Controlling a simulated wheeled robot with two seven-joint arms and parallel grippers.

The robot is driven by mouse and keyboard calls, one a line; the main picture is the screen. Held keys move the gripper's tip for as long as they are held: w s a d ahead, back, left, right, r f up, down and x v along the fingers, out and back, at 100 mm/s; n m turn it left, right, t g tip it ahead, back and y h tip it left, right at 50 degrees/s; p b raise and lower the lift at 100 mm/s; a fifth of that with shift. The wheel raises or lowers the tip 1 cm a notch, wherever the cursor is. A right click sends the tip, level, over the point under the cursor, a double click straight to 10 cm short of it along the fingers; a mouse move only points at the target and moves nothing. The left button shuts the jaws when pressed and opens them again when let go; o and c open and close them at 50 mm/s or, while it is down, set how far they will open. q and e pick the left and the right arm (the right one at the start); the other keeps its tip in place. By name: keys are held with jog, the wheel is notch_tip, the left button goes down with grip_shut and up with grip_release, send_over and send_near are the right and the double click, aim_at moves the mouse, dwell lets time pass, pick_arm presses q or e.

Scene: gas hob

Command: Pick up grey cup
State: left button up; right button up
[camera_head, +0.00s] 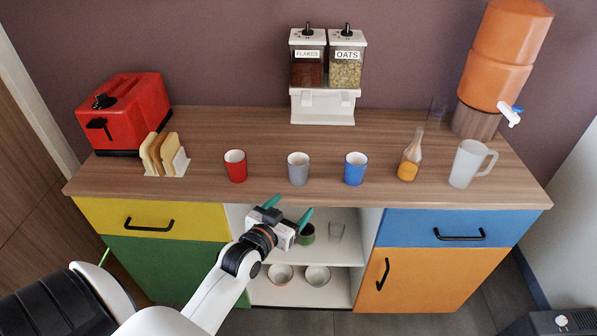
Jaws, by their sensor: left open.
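The grey cup (298,170) stands upright on the wooden counter top, between the red cup (235,167) and the blue cup (355,170). My left gripper (287,211) is open and empty, with two green fingertips pointing up toward the counter. It is in front of the counter's front edge, below the grey cup in the picture and apart from it. My right gripper does not show.
A red toaster (124,110) and a bread rack (165,157) stand left. Cereal dispensers (324,80) stand at the back. A bottle (409,160), jug (468,164) and orange water dispenser (498,60) stand right. Open shelves (340,290) below hold bowls and cups.

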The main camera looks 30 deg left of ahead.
aim_at(302, 162)
pick_arm(q)
jog(key=w+a+r, duration=0.1)
jog(key=w, duration=0.1)
jog(key=w+a+t+y, duration=0.1)
jog(key=w, duration=0.2)
jog(key=w+a+r+n+t, duration=0.1)
jog(key=w+a, duration=0.1)
jog(key=shift+w+r+p, duration=0.25)
jog(key=shift+r+p, duration=0.1)
jog(key=shift+p, duration=0.05)
jog(key=shift+w+a, duration=0.25)
jog(key=shift+w, duration=0.6)
jog(key=w, duration=0.3)
jog(key=w+a, duration=0.1)
jog(key=shift+w+f+p, duration=0.15)
jog(key=shift+f+p, duration=0.15)
jog(key=shift+p, duration=0.05)
jog(key=c, duration=1.2)
